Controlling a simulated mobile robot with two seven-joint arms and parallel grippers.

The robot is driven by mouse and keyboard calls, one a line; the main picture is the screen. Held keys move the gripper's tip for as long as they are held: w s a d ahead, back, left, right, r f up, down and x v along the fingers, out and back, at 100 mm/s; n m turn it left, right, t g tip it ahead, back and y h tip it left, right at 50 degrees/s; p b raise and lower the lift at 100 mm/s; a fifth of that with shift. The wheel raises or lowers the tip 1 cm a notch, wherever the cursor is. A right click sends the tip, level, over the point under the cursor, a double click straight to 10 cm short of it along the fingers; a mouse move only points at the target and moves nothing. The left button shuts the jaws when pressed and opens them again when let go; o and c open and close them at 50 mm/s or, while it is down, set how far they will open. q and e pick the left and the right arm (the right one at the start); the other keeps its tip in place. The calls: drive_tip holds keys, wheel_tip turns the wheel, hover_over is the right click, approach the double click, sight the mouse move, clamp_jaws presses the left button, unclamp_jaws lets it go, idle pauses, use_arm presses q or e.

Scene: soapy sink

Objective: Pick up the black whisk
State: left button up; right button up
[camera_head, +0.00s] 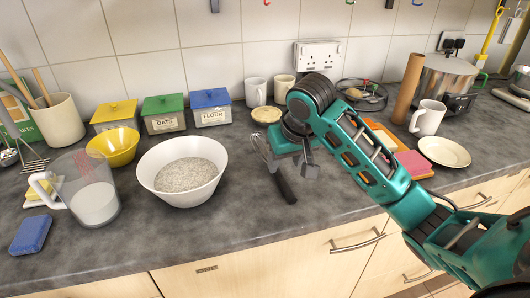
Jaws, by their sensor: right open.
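The black whisk (285,188) lies on the grey worktop near the middle of the camera_head view. Its black handle points toward the front edge, and its wire loops show at the upper left of the handle. My right gripper (293,167) is open and sits over the whisk, pointing down. It hides part of the whisk. I cannot tell whether its fingers touch the handle. My left gripper is not in view.
A white bowl of grey-white grains (184,172) stands left of the whisk. A measuring jug (92,196) is farther left. A small pie-like dish (266,115) and mugs (256,91) stand behind. Coloured boards (413,164) lie right, partly behind my arm. The front worktop is mostly clear.

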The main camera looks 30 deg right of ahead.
sight(279, 174)
drive_tip(key=x, duration=0.7)
drive_tip(key=shift+w+d+f, duration=0.1)
drive_tip(key=shift+w+d, duration=0.1)
drive_tip(key=shift+w, duration=0.2)
clamp_jaws()
